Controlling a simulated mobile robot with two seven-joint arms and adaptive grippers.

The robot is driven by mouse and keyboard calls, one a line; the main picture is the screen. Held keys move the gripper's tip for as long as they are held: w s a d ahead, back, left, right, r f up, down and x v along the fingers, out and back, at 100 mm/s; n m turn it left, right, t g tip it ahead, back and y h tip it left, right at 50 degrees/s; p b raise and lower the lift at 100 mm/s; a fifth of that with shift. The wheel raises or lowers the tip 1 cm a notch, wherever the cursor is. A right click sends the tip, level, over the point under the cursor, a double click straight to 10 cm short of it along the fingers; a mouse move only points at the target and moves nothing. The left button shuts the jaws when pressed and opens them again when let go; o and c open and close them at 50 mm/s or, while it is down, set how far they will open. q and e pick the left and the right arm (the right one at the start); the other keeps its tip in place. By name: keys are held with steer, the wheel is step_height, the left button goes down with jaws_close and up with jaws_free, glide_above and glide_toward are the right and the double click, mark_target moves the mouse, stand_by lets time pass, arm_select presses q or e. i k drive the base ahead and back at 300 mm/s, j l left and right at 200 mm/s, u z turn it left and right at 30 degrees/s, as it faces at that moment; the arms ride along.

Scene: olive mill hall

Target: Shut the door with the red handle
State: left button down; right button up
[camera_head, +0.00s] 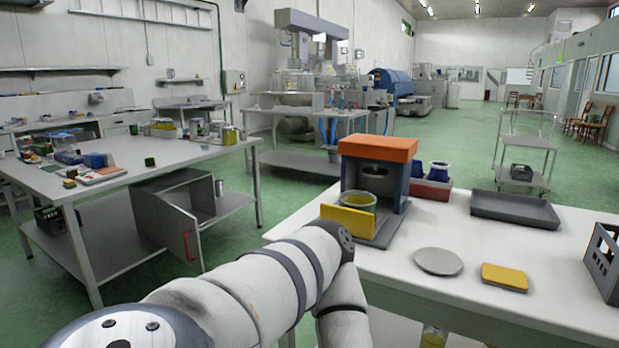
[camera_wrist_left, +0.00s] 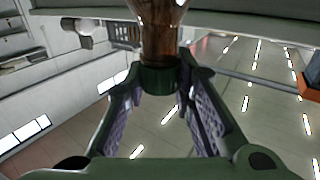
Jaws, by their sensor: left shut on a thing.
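A grey cabinet (camera_head: 148,225) stands on the lower shelf of the steel table at the left. Its grey door (camera_head: 178,222) carries a red handle (camera_head: 188,245) and stands open, with the dark inside showing behind it. My left arm crosses the front of the head view, far from the door, and its gripper is hidden there. In the left wrist view my left gripper (camera_wrist_left: 160,82) is shut on the dark green cap of a jar (camera_wrist_left: 160,40) with a brown, glassy body. My right gripper is in no view.
A white table at the right bears an orange-topped press (camera_head: 377,148), a dark tray (camera_head: 515,209), a round grey disc (camera_head: 438,261), a yellow pad (camera_head: 504,277) and a grey crate (camera_head: 606,262). Green floor (camera_head: 235,262) lies open between the two tables.

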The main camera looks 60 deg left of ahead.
mark_target(179, 230)
steer(key=j+u, duration=0.2)
steer(key=j, duration=0.8)
steer(key=k+j+u, duration=0.25)
steer(key=j, duration=0.75)
steer(key=j+u, duration=0.25)
steer(key=j, duration=0.8)
steer(key=j+u, duration=0.1)
steer(key=j, duration=0.25)
steer(key=i+j+u, duration=0.15)
steer(key=j, duration=0.15)
steer(key=i+j+u, duration=0.1)
steer(key=j, duration=0.25)
steer(key=i+j+u, duration=0.25)
steer(key=i, duration=0.15)
steer(key=i+j+u, duration=0.2)
steer(key=i, duration=0.25)
